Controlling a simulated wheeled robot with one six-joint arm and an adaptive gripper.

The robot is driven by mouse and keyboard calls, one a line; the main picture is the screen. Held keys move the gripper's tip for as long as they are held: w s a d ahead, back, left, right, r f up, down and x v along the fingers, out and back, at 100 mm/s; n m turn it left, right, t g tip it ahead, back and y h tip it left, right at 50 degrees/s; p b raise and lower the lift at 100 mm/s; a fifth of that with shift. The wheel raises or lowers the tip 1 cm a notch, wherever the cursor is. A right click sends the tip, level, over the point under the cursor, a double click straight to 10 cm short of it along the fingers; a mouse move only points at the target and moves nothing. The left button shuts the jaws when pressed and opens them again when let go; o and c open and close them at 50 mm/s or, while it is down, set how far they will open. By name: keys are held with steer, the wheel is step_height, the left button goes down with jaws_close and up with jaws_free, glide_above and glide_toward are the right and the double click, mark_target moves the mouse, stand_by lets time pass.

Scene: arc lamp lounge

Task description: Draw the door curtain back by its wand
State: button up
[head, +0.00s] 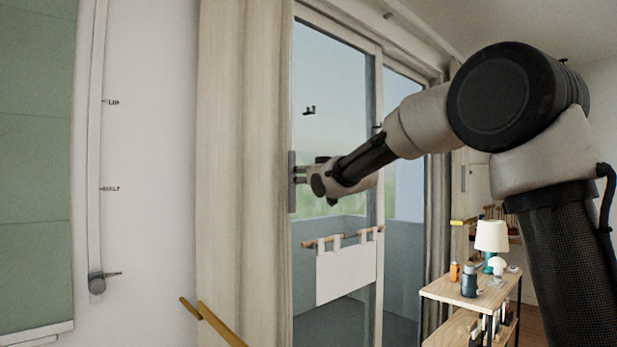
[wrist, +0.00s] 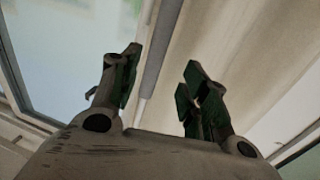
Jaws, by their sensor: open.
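The beige door curtain (head: 240,190) hangs in folds at the left of the glass door (head: 335,100). A flat grey upright bar (head: 292,190), which looks like the wand, is at the curtain's right edge. My gripper (head: 299,174) is level with this bar, its fingertips at or very near it. In the wrist view my gripper (wrist: 160,85) is open. A grey strip (wrist: 162,45), seemingly the same bar, runs between the fingers, with the curtain (wrist: 240,60) on the right and glass on the left. I cannot tell whether a finger touches it.
A brass-coloured rail (head: 215,322) juts out low in front of the curtain. A wooden shelf unit (head: 480,290) with a lamp (head: 491,236) and bottles stands at the right, below my arm. A green blind (head: 38,170) and its cord track (head: 97,150) are at the far left.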

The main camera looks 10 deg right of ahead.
steer(key=shift+v, duration=1.85)
steer(key=shift+w, duration=0.1)
steer(key=s+d+f+g+h, duration=0.2)
steer(key=s+d+f+g, duration=0.15)
steer(key=f, duration=0.55)
steer(key=s+d+f+g+h, duration=0.3)
steer(key=s+d+f, duration=0.15)
steer(key=f, duration=0.55)
steer(key=s+d+f+m+g+h, duration=0.1)
steer(key=s+d, duration=0.5)
steer(key=s, duration=0.6)
steer(key=s+d+f+m+g, duration=0.2)
steer(key=s+d+f, duration=0.2)
steer(key=s, duration=0.9)
steer(key=s+d+f+m+g+h, duration=0.1)
steer(key=s+d+f+m+g, duration=0.1)
steer(key=s+d, duration=0.5)
steer(key=shift+s+d+f+g+h, duration=0.35)
steer(key=shift+s+f, duration=0.15)
steer(key=shift+s, duration=2.35)
steer(key=shift+c, duration=0.2)
